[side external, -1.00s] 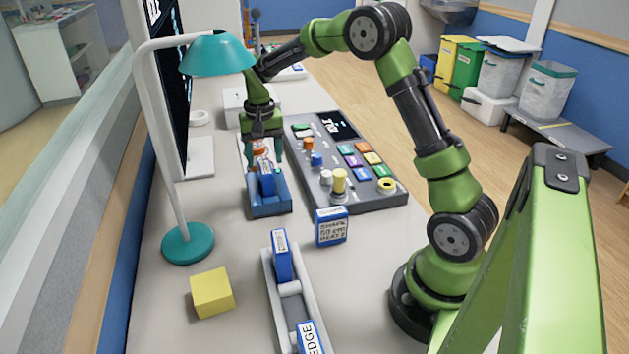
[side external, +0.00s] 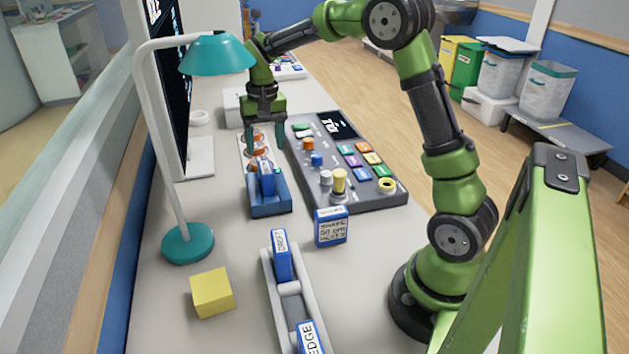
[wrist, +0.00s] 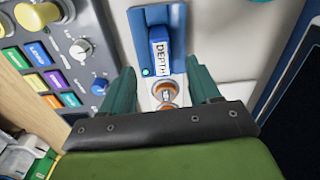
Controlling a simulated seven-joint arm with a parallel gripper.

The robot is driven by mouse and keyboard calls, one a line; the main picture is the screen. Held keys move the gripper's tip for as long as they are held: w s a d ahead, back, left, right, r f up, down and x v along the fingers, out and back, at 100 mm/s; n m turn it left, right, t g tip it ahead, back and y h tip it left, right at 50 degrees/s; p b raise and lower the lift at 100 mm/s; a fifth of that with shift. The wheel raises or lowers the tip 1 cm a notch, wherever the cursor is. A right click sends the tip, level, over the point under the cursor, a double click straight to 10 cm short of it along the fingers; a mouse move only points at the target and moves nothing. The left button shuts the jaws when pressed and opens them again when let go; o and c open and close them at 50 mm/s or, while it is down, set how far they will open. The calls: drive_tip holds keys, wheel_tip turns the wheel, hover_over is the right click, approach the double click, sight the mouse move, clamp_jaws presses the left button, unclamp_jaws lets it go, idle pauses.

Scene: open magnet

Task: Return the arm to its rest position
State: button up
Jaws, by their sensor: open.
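My gripper (side external: 265,140) is open and empty, with teal fingers pointing down above the white panel (side external: 246,147) with orange parts. In the wrist view my gripper (wrist: 163,88) has its fingers spread on either side of the orange parts (wrist: 165,92). A blue block labelled DEPTH (wrist: 160,55) stands in the blue holder (wrist: 140,18), beyond the fingertips and apart from them. In the side view the same block (side external: 267,181) sits upright in the holder (side external: 270,209), in front of the gripper.
The grey control console (side external: 345,160) lies right of the gripper. A teal lamp (side external: 217,55) stands at left. A labelled blue block (side external: 331,228), a grey rack (side external: 290,290) with blue blocks and a yellow cube (side external: 212,292) are nearer. Bare table lies around the cube.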

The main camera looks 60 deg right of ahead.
drive_tip(key=s+a+r+n+t+y, duration=0.1)
drive_tip(key=s+a+r+n+t, duration=0.1)
drive_tip(key=s+a, duration=0.4)
drive_tip(key=s+a+r+n+t, duration=0.2)
drive_tip(key=s+a+r+t, duration=0.2)
drive_tip(key=s, duration=1)
drive_tip(key=a+r, duration=0.2)
drive_tip(key=a, duration=0.1)
drive_tip(key=shift+s+a+r+t+y, duration=0.25)
drive_tip(key=shift+s+r+t+y, duration=0.05)
drive_tip(key=shift+s+t+y, duration=0.1)
